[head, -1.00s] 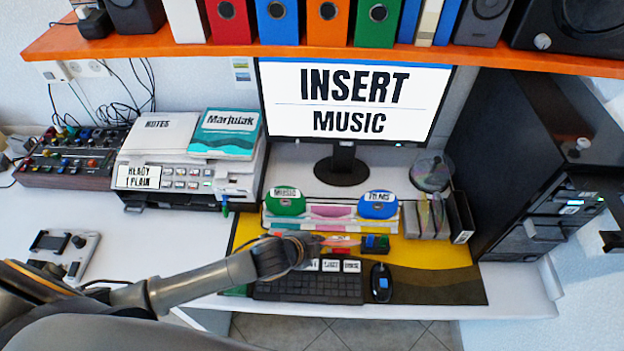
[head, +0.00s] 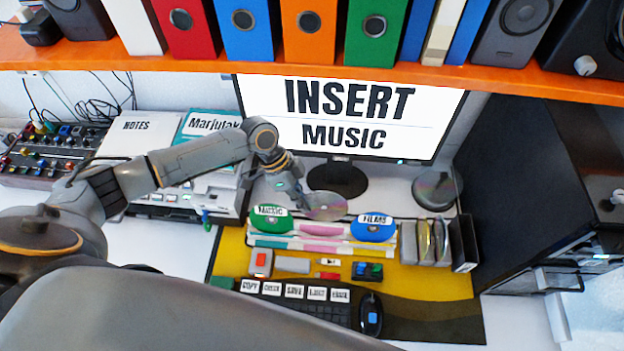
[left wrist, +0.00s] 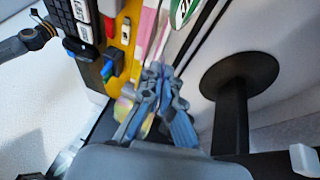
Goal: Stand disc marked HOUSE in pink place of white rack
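A silvery disc (head: 326,207) is at the tips of my left gripper (head: 302,203), which looks shut on its edge. The disc is above and behind the white rack (head: 392,250); no label is readable on it. In the left wrist view the fingers (left wrist: 156,75) come together, with a shiny patch of the disc (left wrist: 124,108) beside them. The rack's pink place (head: 322,230) is in the middle and bears no disc. A green MUSIC disc (head: 270,222) stands left of it and a blue FILMS disc (head: 373,229) right of it. My right gripper is not clearly seen.
The monitor (head: 350,115) reads INSERT MUSIC; its round stand (head: 338,178) is close behind the disc. A dark disc holder (head: 462,243) stands right of the rack. The keyboard (head: 290,305), mouse (head: 371,315) and small blocks lie in front. An orange shelf (head: 300,71) hangs above.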

